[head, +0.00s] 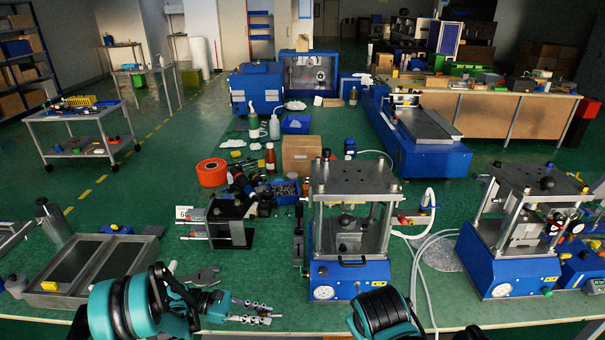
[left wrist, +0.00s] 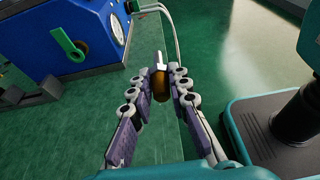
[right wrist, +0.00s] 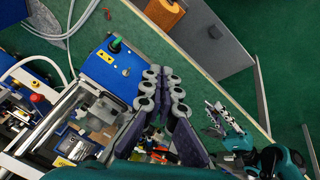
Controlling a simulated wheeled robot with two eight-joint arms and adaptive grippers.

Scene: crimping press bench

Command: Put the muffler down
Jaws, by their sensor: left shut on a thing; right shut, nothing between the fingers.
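The muffler (left wrist: 160,82) is a small brown-gold cylinder with a pale thin end. In the left wrist view it sits between the fingertips of my left gripper (left wrist: 164,88), which is shut on it. In the head view my left gripper (head: 262,313) is at the bottom, over the bench's near edge, left of the middle press; the muffler cannot be made out there. My right gripper (right wrist: 163,92) is shut and empty in the right wrist view, its fingers together above a press. In the head view its fingers are not visible, only part of my right arm.
The middle press (head: 345,225) and right press (head: 525,225) stand along the front. A metal tray (head: 90,270) lies at the left, with a grey wrench-like tool (head: 200,277) right of it. Green bench top is bare around the tool. A white hose (head: 415,260) runs between the presses.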

